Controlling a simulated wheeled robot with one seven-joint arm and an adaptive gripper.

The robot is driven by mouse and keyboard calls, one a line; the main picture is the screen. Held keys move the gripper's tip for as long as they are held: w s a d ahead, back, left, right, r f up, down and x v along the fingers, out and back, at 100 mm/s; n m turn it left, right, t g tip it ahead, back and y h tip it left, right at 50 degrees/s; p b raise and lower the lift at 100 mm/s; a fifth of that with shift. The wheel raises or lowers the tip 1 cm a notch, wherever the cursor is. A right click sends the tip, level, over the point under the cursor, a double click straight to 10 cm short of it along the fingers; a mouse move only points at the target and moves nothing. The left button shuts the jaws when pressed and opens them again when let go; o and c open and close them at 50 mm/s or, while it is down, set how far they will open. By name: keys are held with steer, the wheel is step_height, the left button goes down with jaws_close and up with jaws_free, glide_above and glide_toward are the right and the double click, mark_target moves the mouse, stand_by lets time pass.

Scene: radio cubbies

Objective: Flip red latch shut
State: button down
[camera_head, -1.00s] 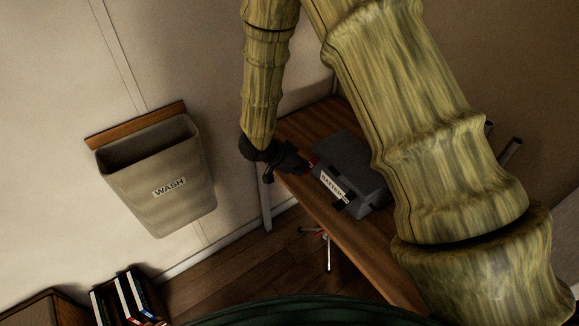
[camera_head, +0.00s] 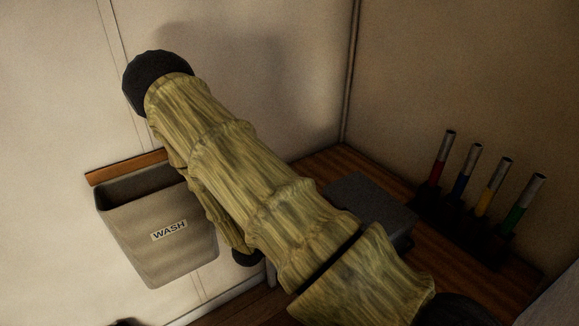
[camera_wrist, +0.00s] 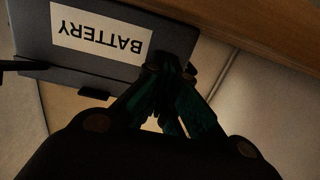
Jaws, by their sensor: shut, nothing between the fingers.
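A grey box (camera_head: 372,207) stands on the wooden table, partly hidden by my arm in the head view. In the wrist view the box (camera_wrist: 28,32) carries a white label (camera_wrist: 102,33) reading BATTERY, upside down in the picture. My gripper (camera_wrist: 173,72) is shut and empty, its fingertips by the box's edge just right of the label. Whether they touch the box I cannot tell. A black bracket-like part juts from the box at the left of the wrist view. No red latch shows in either current view; the box's label side is hidden in the head view.
Several tubes with coloured bands stand in a dark rack (camera_head: 468,219) at the right back of the table (camera_head: 340,163). A bin marked WASH (camera_head: 160,245) hangs on the left wall. Walls close off the corner behind the table.

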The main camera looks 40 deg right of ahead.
steer(key=shift+r, duration=0.15)
steer(key=shift+w+a+r, duration=0.1)
steer(key=shift+w+a, duration=0.05)
steer(key=shift+a, duration=0.25)
steer(key=r+b+v, duration=0.1)
steer(key=v, duration=1.2)
steer(key=shift+r, duration=0.2)
steer(key=shift+d+f, duration=0.1)
steer(key=shift+d, duration=0.05)
